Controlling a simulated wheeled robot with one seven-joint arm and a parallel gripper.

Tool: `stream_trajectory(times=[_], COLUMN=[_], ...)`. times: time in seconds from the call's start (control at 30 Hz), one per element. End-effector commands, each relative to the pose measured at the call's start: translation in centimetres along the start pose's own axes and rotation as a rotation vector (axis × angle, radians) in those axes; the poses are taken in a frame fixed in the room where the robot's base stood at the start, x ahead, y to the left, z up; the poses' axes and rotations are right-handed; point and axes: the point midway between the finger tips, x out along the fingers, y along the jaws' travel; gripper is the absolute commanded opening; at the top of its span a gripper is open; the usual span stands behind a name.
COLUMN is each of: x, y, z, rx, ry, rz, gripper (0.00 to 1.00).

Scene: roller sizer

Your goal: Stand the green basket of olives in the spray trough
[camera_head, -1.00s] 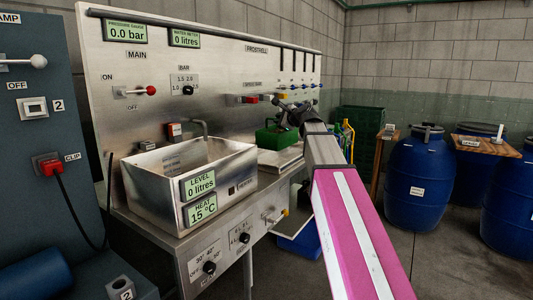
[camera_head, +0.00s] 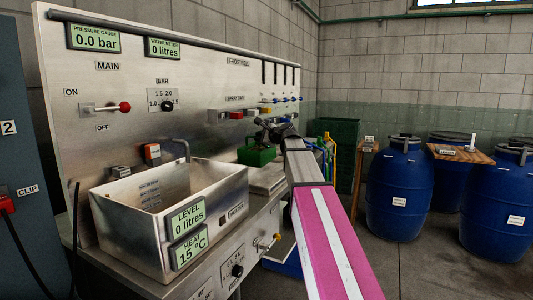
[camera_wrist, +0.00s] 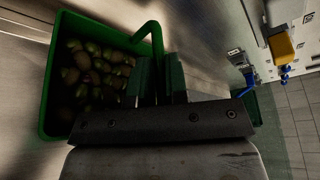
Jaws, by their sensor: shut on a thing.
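The green basket (camera_head: 257,155) hangs from my gripper (camera_head: 273,130), just beyond the right end of the steel basin. In the wrist view the basket (camera_wrist: 48,100) holds several green and brown olives (camera_wrist: 92,75), and its raised handle (camera_wrist: 153,30) runs to the fingers (camera_wrist: 160,82). My gripper is shut on the handle; the exact contact is dark. No trough is labelled legibly. The open steel basin (camera_head: 215,205) reads level 0 litres and 15 °C. A flat steel surface (camera_head: 268,180) lies below and beyond the basket, under a panel part labelled spray bar.
A steel back panel (camera_head: 130,75) with levers and valves stands close behind the basket. Dark green crates (camera_head: 338,150) are stacked at the back. The floor at right front is open.

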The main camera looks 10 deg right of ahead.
Motion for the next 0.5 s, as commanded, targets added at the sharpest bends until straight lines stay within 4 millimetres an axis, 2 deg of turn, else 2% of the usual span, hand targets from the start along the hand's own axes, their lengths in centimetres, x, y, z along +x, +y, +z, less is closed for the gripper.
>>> stream_trajectory(times=[0.03, 0.2, 0.3, 0.5], x=[0.3, 0.6, 0.7, 0.8], y=[-0.3, -0.3, -0.3, 0.0], z=[-1.3, -4.2, -5.2, -5.7], rx=[0.003, 0.003, 0.001, 0.001], ry=[0.001, 0.000, 0.000, -0.001], rz=[-0.002, -0.001, -0.002, -0.002], gripper=[0.00, 0.00, 0.00, 0.00])
